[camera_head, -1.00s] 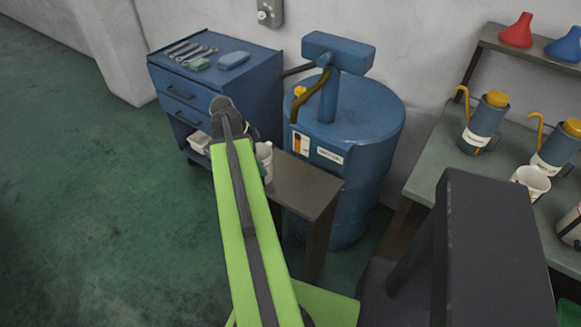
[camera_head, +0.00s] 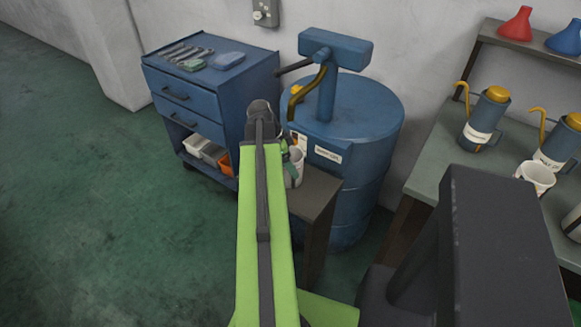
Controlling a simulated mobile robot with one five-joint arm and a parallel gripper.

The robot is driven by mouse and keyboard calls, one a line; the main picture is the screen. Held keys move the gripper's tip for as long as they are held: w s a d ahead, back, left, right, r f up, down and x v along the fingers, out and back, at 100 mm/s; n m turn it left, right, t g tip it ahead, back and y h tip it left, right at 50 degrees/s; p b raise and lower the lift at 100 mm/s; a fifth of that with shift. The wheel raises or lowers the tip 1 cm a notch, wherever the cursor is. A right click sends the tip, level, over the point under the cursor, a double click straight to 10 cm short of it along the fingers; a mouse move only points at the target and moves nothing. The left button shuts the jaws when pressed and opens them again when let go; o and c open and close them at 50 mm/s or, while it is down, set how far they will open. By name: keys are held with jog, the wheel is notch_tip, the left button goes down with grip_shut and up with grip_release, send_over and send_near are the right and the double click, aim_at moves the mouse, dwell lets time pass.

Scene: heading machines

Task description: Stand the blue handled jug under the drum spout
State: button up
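A pale jug (camera_head: 296,168) shows just right of my arm's end, over the left end of the small brown table in front of the drum. Its left side and most of its handle are hidden, so I cannot tell the handle's colour. My gripper (camera_head: 287,150) is mostly hidden behind my green arm; its fingers are not clearly seen, but the jug moves along with it and looks upright. I cannot tell if the jug touches the table. The blue drum (camera_head: 365,112) has a pump on top with a brown curved spout (camera_head: 309,92) at its left front.
The small brown table (camera_head: 318,192) has bare room at its right. A blue tool cabinet (camera_head: 205,85) with open trays stands left. A bench (camera_head: 445,165) at right holds yellow-capped blue cans (camera_head: 484,120) and a white mug (camera_head: 535,177). Funnels stand on a shelf behind.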

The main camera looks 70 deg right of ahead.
jog(key=shift+f, duration=0.1)
jog(key=o, duration=1.5)
jog(key=shift+c, duration=0.2)
jog(key=p+v, duration=1.1)
jog(key=v, duration=0.1)
jog(key=shift+s+r, duration=0.1)
jog(key=shift+r, duration=0.25)
jog(key=shift+f, duration=0.1)
